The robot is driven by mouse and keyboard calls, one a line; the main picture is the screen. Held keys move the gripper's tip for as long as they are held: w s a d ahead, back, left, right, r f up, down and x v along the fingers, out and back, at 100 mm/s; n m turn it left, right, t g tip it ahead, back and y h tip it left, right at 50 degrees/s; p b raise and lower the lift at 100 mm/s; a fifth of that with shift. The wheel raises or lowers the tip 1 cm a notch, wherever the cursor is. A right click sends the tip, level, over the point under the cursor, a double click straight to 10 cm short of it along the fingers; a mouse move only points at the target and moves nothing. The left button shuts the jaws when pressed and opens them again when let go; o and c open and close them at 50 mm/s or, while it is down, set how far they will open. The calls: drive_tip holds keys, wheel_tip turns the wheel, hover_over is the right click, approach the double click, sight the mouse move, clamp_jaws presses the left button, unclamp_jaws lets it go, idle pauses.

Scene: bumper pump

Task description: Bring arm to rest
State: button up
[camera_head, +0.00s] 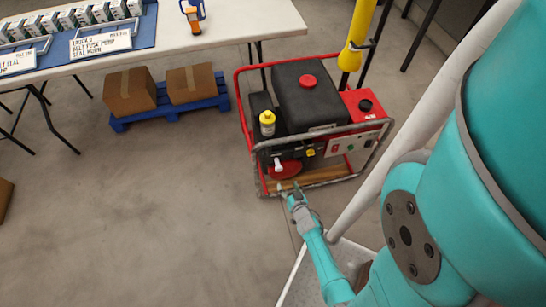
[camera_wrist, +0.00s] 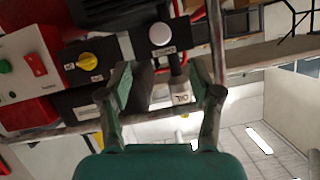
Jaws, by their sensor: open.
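My teal arm reaches down from the right in the head view, with my gripper (camera_head: 292,193) low at the front edge of a red-framed machine (camera_head: 312,95). In the wrist view, the two fingers of my gripper (camera_wrist: 160,92) stand apart. A grey cylindrical part with a small white tag (camera_wrist: 180,97) shows between them, beyond the tips. I see no grip on it. A yellow knob (camera_wrist: 88,61) and a round white knob (camera_wrist: 161,34) sit on the machine's dark panel close by. Whether a finger touches the machine's frame, I cannot tell.
A yellow post (camera_head: 356,38) stands behind the machine. A table (camera_head: 240,22) with labelled trays is at the upper left. Cardboard boxes (camera_head: 130,92) sit on a blue pallet (camera_head: 120,123) below it. The concrete floor (camera_head: 150,210) at left is mostly clear.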

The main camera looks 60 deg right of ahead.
drive_tip(key=s+a+r+n+t+y, duration=0.1)
drive_tip(key=a+r, duration=0.2)
drive_tip(key=a, duration=0.3)
drive_tip(key=s+a+r+n+t+y, duration=0.1)
drive_tip(key=a+r+n, duration=0.15)
drive_tip(key=a, duration=0.35)
drive_tip(key=s+a+r+n+t+y, duration=0.1)
drive_tip(key=s+a+r+n+y, duration=0.1)
drive_tip(key=s+a+r, duration=0.2)
drive_tip(key=s+a+r+n+t+y, duration=0.1)
drive_tip(key=s+a+r, duration=0.3)
drive_tip(key=a+r, duration=0.6)
wheel_tip(320, 180, up, 6)
drive_tip(key=shift+a+r+n+t+y, duration=0.1)
drive_tip(key=shift+a+n+t+y, duration=0.2)
drive_tip(key=shift+n+y, duration=0.5)
drive_tip(key=s+a+r+n+y, duration=0.1)
drive_tip(key=r, duration=0.4)
drive_tip(key=s+a+r+n+y, duration=0.1)
drive_tip(key=r, duration=0.4)
drive_tip(key=s+a+r+n+y, duration=0.1)
drive_tip(key=r, duration=0.4)
drive_tip(key=shift+s+a+t, duration=0.3)
drive_tip(key=shift+s, duration=0.05)
drive_tip(key=shift+c, duration=0.2)
